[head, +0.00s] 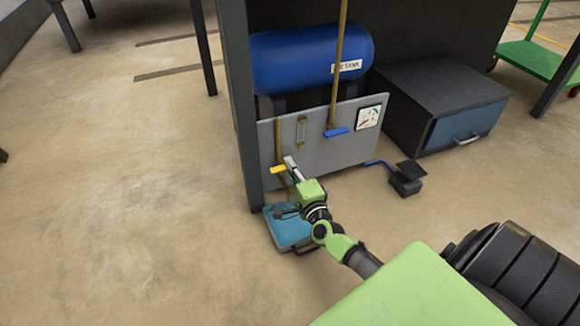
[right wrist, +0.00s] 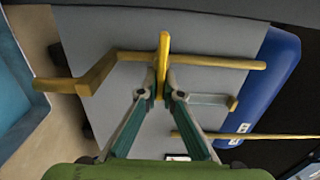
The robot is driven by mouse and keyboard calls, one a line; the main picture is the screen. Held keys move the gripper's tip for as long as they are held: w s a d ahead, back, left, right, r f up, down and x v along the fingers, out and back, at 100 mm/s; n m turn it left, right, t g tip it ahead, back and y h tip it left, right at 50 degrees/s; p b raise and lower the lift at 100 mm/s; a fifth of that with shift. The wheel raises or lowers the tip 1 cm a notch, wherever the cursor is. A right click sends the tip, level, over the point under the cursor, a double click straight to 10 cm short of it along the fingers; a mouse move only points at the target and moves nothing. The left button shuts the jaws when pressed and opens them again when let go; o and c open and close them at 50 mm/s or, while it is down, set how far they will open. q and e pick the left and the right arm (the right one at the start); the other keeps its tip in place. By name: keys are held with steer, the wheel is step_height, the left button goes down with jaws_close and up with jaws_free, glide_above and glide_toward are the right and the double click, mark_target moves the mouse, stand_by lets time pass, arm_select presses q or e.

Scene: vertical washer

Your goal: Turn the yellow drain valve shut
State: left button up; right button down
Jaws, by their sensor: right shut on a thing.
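The yellow drain valve handle (head: 278,170) is on a brass pipe at the left of the grey panel, low down. In the right wrist view, the yellow handle (right wrist: 163,50) lies crosswise to the brass pipe (right wrist: 205,61). My right gripper (head: 288,161) is at the handle in the head view. In the right wrist view, the fingertips of my right gripper (right wrist: 161,88) are closed on the handle's near end, which they partly hide. My left gripper is not in view.
The grey panel (head: 290,150) also bears a blue-handled valve (head: 337,132), a sight glass (head: 301,130) and a gauge (head: 369,117). A blue tank (head: 300,62) is behind it. A teal tray (head: 285,228) lies below the drain. A black pedal (head: 406,180) is at right.

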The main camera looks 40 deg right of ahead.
steer(key=shift+a+f, duration=0.3)
steer(key=shift+a, duration=0.05)
steer(key=c, duration=2.2)
jaws_free()
steer(key=shift+c, duration=0.2)
steer(key=shift+o, duration=0.3)
steer(key=shift+r, duration=0.15)
steer(key=shift+d, duration=0.1)
steer(key=shift+s, duration=0.15)
steer(key=v, duration=1.1)
steer(key=shift+s, duration=0.35)
